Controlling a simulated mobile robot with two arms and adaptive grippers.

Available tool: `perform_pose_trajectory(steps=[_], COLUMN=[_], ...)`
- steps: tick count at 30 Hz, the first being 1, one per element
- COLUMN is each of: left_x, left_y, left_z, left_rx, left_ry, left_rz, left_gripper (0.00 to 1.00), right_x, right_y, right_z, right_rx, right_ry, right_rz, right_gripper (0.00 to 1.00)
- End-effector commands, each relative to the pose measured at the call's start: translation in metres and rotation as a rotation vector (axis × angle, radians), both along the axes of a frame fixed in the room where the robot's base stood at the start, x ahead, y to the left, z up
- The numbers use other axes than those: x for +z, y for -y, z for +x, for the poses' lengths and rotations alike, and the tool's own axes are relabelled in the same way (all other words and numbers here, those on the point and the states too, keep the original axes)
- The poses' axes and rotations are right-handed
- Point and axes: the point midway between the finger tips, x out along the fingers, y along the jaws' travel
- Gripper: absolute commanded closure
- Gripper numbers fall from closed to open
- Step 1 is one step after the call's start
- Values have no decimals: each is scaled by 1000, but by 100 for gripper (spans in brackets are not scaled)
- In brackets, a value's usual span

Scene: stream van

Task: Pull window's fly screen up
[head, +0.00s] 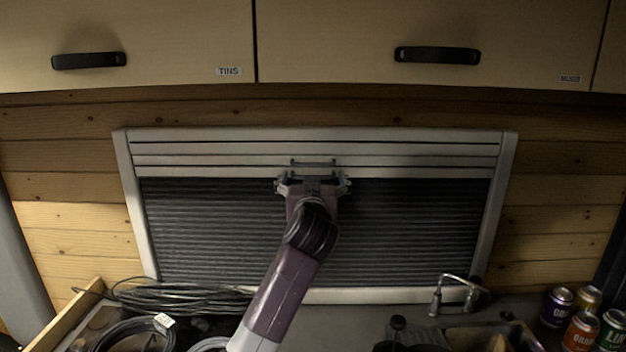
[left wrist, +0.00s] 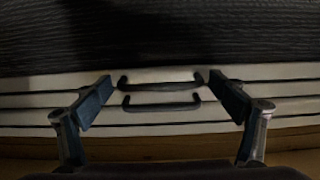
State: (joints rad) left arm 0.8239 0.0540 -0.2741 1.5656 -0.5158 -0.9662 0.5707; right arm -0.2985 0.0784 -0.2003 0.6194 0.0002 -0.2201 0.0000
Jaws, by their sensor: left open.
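The window (head: 495,222) has a pale frame, and a dark pleated screen (head: 420,232) fills the opening below several pale horizontal bars at the top. I cannot tell if this dark sheet is the fly screen or a blind. Two small dark handles show on the bars in the left wrist view, one handle (left wrist: 160,86) nearer the dark sheet and the other handle (left wrist: 162,106) beside it. My left gripper (head: 313,183) is at the top bars. In the left wrist view my left gripper (left wrist: 160,85) is open, its fingers apart on either side of the handles, holding nothing. My right gripper is out of view.
Cupboards with a left handle (head: 88,60) and a right handle (head: 437,55) hang above. Below are coiled cables (head: 180,296), a tap (head: 455,286), a sink (head: 490,338) and several cans (head: 580,331). The wall right of the window is bare wood.

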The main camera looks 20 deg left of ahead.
Motion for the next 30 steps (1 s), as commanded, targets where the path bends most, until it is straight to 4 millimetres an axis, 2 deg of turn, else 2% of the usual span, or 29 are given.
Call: perform_pose_trajectory(steps=[4, 8, 22, 30], left_x=[-1, -1, 0, 0], left_y=[2, 7, 29, 33], left_z=[-6, -20, -97, -115], left_rx=[-1, -1, -3, -1], left_ry=[-1, 0, 2, 0], left_rz=[1, -1, -2, -1], left_gripper=[11, 11, 11, 11], right_x=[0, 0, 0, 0], right_y=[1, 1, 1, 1], right_z=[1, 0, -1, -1], right_rx=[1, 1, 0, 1], right_ry=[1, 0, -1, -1], right_rz=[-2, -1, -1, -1], right_gripper=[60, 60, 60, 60])
